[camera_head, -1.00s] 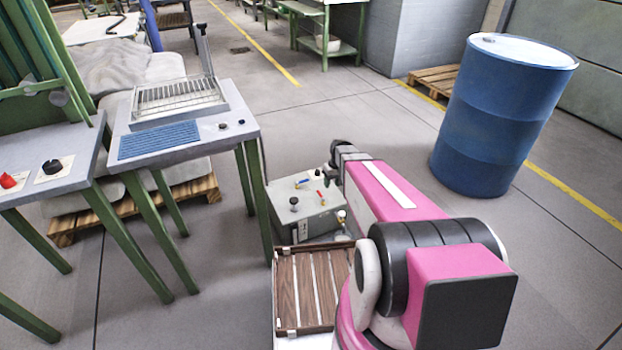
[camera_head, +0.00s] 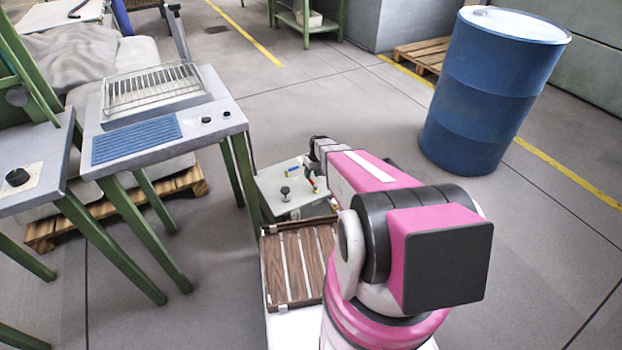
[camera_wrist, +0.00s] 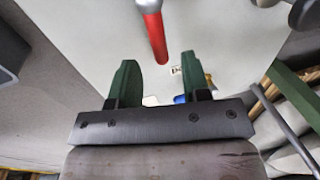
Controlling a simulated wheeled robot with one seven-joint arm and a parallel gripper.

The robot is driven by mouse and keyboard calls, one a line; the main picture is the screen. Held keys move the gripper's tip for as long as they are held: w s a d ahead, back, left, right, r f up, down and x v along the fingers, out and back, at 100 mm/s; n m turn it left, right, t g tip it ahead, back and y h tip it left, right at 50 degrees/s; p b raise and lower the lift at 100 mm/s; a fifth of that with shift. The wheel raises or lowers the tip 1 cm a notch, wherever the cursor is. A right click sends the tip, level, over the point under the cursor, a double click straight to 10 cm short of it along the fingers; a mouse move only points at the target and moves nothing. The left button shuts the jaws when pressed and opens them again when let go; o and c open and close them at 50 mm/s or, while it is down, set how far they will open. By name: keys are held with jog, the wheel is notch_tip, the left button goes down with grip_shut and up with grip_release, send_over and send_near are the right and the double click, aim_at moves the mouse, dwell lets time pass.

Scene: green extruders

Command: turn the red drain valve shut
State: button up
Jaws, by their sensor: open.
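The red drain valve shows in the head view as a small red piece (camera_head: 314,186) on the grey box (camera_head: 268,187), just below my gripper. In the wrist view it is a red lever (camera_wrist: 154,36) on a silver round fitting. My gripper (camera_wrist: 161,66) is open, with its two green fingers apart. The lever's free end appears between the fingertips, nearer the right one; I cannot tell the depth gap or any contact. A small blue part (camera_wrist: 180,99) shows between the fingers. In the head view my arm hides most of the gripper and the box's right side.
On the box are a black knob (camera_head: 285,192) and a blue handle (camera_head: 290,169). A green-legged table (camera_head: 215,105) stands close to the box's left. A slatted wooden tray (camera_head: 268,272) lies in front of it. A blue drum (camera_head: 490,95) stands right, with clear floor between.

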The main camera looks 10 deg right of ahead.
aim_at(312, 182)
jog(key=shift+s+a+f, duration=0.1)
jog(key=shift+a+f, duration=0.05)
jog(key=shift+f, duration=0.55)
jog(key=shift+a+f, duration=0.1)
jog(key=shift+f, duration=0.55)
grip_shut()
